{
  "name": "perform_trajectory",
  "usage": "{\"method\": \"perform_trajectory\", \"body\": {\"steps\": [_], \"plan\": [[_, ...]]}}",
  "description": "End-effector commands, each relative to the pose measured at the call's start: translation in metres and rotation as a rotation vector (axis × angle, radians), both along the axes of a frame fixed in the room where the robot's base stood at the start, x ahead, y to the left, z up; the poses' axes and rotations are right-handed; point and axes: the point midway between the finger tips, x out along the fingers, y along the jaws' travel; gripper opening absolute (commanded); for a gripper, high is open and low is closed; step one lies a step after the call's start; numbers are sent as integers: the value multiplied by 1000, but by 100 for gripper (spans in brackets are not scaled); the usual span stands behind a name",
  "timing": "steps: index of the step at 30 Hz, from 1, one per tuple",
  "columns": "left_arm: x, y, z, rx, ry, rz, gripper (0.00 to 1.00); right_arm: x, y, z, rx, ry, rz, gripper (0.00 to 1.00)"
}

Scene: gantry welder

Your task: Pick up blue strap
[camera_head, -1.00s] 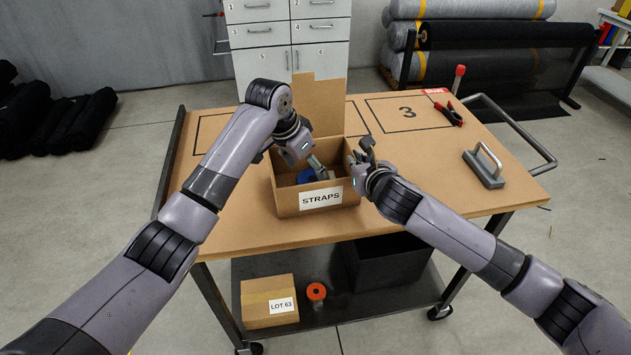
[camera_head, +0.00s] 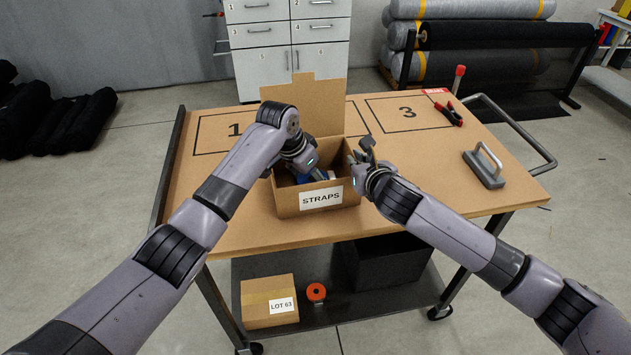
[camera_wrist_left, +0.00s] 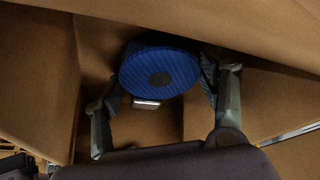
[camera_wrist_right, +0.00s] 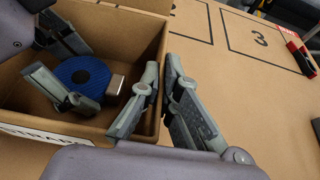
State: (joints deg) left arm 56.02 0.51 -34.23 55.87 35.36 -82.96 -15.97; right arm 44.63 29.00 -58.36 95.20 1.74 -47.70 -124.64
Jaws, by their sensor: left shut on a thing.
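The blue strap (camera_wrist_left: 160,72) is a ribbed roll with a dark centre and a metal buckle. It sits inside the open cardboard box labelled STRAPS (camera_head: 285,204). My left gripper (camera_wrist_left: 160,90) reaches down into the box, shut on the strap with one finger on each side. My right gripper (camera_wrist_right: 161,72) straddles the box's right wall, one finger inside and one outside. I cannot tell whether it presses on the wall.
The box stands on a wooden-topped cart (camera_head: 245,232) with numbered outlines. Its raised rear flap (camera_head: 318,105) stands behind my left gripper. The lower shelf holds a LOT 63 carton (camera_head: 262,302).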

Motion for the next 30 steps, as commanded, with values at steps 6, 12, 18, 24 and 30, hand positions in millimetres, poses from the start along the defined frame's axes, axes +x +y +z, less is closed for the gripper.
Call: {"method": "perform_trajectory", "body": {"steps": [6,12,18,24,30], "plan": [[0,0,0,1,-1,0,36,0,0,0,0,0,0,0],[0,0,1,-1,-2,0,33,0,0,0,0,1,0,0],[1,0,10,-1,-4,0,33,0,0,0,0,1,0,0],[2,0,52,-1,-7,-2,33,0,0,0,0,1,0,0],[1,0,108,-2,-7,-1,33,0,0,0,0,1,0,0]]}}
